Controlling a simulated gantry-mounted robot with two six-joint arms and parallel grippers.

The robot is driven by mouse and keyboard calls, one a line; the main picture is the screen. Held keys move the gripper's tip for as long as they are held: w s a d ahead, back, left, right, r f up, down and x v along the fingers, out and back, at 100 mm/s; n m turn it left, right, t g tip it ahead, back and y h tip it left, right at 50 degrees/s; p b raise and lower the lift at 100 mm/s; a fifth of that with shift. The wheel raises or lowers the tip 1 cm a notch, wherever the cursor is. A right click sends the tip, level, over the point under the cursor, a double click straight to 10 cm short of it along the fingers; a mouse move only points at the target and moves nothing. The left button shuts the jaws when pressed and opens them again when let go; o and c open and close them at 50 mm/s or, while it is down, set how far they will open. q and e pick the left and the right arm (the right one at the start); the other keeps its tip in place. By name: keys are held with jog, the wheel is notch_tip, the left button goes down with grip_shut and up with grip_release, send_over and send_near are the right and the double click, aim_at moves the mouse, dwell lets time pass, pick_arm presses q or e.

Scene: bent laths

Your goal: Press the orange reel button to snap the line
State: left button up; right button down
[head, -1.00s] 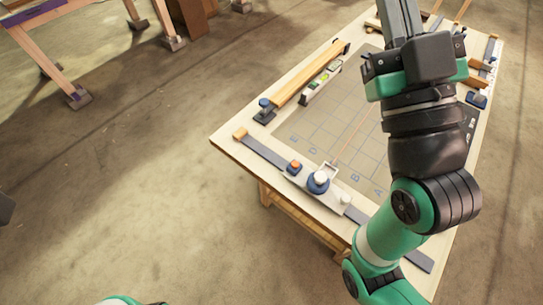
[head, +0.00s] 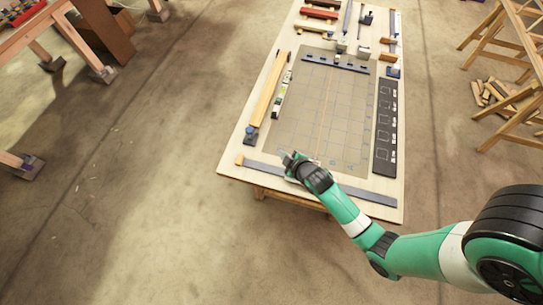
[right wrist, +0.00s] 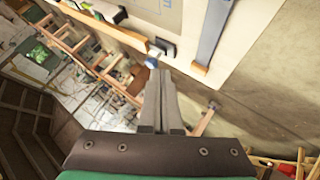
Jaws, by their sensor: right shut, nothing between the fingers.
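My right gripper (head: 289,158) is over the near edge of the board, at the dark metal strip (head: 352,190). Its hand and wrist cover the place of the reel and orange button, so I see neither of them now. Contact with the button cannot be told. A thin orange line (head: 325,110) runs along the gridded grey mat to a dark bar (head: 335,63) at the far end. In the right wrist view the two fingers (right wrist: 160,85) are together and empty. A blue knob (right wrist: 152,62) shows beyond their tips. My left gripper is out of view.
A yellow wooden bar (head: 266,88) and a level (head: 283,92) lie along the board's left side. A black panel (head: 385,125) lies on the right. Tools and blocks crowd the far end. Sawhorses (head: 515,70) stand at the right on open floor.

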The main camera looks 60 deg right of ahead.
pick_arm(q)
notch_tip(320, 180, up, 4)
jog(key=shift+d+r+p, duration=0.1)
jog(key=shift+p, duration=1)
pick_arm(e)
jog(key=shift+m+g, duration=0.3)
jog(key=shift+g, duration=0.2)
jog(key=s, duration=0.3)
jog(key=s+d+r, duration=0.1)
jog(key=s, duration=0.1)
jog(key=shift+s+d, duration=0.1)
notch_tip(320, 180, down, 8)
jog(key=b, duration=0.8)
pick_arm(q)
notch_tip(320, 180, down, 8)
pick_arm(e)
jog(key=shift+f, duration=0.35)
pick_arm(q)
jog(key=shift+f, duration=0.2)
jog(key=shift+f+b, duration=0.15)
jog(key=shift+b, duration=0.25)
pick_arm(e)
jog(key=shift+f, duration=0.4)
